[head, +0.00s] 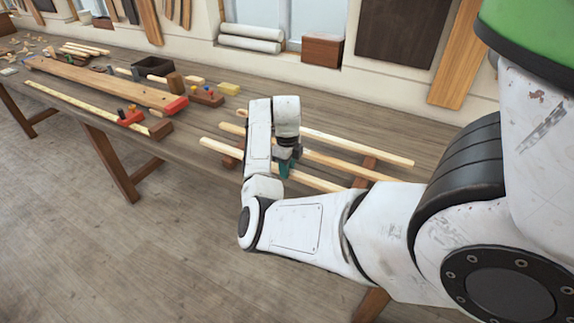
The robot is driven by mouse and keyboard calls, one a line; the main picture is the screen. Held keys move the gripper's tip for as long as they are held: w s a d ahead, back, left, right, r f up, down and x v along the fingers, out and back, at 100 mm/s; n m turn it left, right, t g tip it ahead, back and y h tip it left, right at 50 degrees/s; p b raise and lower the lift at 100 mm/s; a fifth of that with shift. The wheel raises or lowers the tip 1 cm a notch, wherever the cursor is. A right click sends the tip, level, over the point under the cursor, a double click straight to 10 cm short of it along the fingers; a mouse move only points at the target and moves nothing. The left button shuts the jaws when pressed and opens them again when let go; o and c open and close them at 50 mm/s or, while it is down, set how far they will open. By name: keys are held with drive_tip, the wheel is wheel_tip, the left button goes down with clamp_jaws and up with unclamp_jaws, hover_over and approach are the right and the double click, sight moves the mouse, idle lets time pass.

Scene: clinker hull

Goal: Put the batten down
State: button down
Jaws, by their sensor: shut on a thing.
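Several pale wooden battens lie roughly side by side on the right part of the long workbench (190,140). The front batten (218,147) runs under my gripper (286,170), near the bench's front edge. A middle batten (340,163) and a back batten (350,145) lie beyond it. My gripper points down with teal fingertips, shut on what looks like the front batten. My wrist and forearm hide part of this batten and the exact contact. I cannot tell whether the batten touches its brown supports.
Brown cross supports (364,168) sit beneath the battens. To the left are a long plank (105,84), a yellow rule (80,104), a red-and-brown tool (130,117) and a dark bin (150,68). A brown box (322,49) and rolls (250,38) stand along the wall.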

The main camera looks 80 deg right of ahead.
drive_tip(key=shift+f, duration=0.1)
drive_tip(key=c, duration=1.3)
unclamp_jaws()
drive_tip(key=shift+f, duration=0.1)
drive_tip(key=o, duration=0.5)
drive_tip(key=shift+c, duration=0.2)
wheel_tip(320, 180, up, 12)
drive_tip(key=b, duration=0.1)
drive_tip(key=shift+r+b, duration=0.2)
drive_tip(key=shift+b, duration=0.2)
